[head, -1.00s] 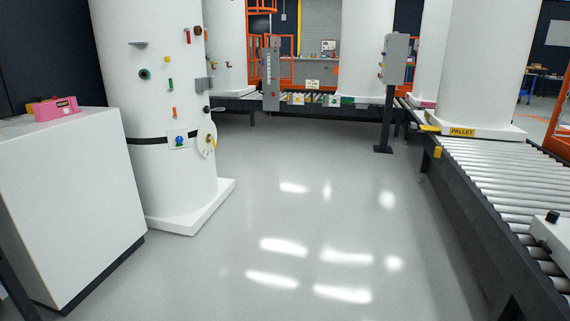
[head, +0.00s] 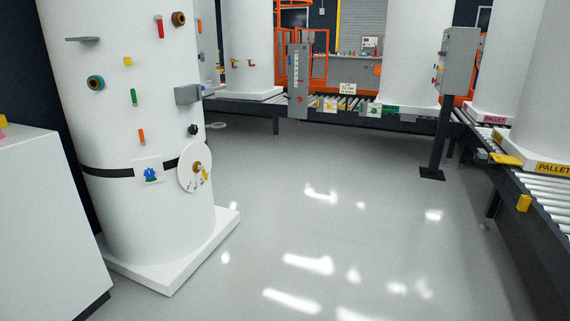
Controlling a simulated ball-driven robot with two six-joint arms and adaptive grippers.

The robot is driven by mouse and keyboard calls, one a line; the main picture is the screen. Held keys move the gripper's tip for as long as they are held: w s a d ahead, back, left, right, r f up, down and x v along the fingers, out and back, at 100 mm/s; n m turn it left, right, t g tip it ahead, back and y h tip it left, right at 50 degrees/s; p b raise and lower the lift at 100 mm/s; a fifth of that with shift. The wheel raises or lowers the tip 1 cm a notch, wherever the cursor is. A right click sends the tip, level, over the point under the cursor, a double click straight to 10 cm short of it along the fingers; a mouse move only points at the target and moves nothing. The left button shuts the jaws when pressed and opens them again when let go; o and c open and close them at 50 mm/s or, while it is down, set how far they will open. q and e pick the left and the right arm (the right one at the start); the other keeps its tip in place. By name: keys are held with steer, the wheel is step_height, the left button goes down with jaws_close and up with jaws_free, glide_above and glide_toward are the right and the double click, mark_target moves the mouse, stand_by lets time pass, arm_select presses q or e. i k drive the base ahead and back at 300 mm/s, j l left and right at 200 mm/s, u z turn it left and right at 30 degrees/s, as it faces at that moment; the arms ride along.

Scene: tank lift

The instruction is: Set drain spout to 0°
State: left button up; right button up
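A white tank (head: 125,225) stands upright on a square white base at the left in the head view. Low on its right side is a white round dial plate (head: 187,180) with dark marks, a brown hub and a yellow piece, which may be the drain spout (head: 204,173); its angle is too small to read. A small card with a blue figure (head: 149,173) sits left of the dial, on a black band. Neither of my grippers is in view.
A white cabinet (head: 45,220) stands at the left, close to the tank. A roller conveyor (head: 550,190) runs along the right, with a grey post box (head: 455,60) beside it. The floor in the middle (head: 330,220) is clear.

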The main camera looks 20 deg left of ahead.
mark_target(198, 166)
steer(key=i+u, duration=0.45)
steer(key=i+l+u, duration=0.15)
steer(key=i+u, duration=0.2)
steer(key=u, duration=0.15)
steer(key=i+l+u, duration=0.3)
steer(key=u, duration=0.15)
steer(key=i, duration=0.05)
